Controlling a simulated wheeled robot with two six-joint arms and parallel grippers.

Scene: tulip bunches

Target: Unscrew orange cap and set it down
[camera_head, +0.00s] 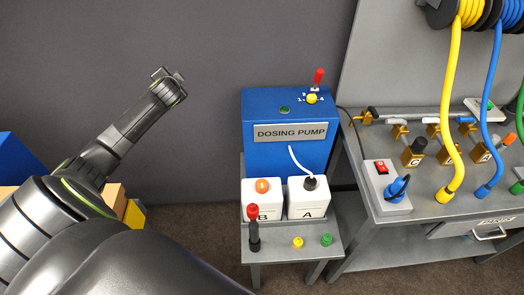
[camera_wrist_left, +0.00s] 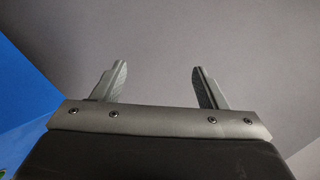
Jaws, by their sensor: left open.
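The orange cap (camera_head: 262,186) sits on top of the white canister marked B (camera_head: 268,210), on the low grey stand. A second white canister marked A (camera_head: 308,207) stands to its right, with a dark cap (camera_head: 310,183) and a white tube running into it. My left gripper (camera_head: 166,74) is raised in front of the dark wall, well to the left of and above the canisters. In the left wrist view its two fingers (camera_wrist_left: 156,82) are spread apart with nothing between them. My right gripper is not in view.
The blue dosing pump (camera_head: 288,108) stands behind the canisters. A red-and-black tool (camera_head: 253,228) stands upright in front of canister B. Yellow (camera_head: 297,242) and green (camera_head: 326,239) knobs sit on the stand's front. A grey bench (camera_head: 440,200) with hoses and valves is at right.

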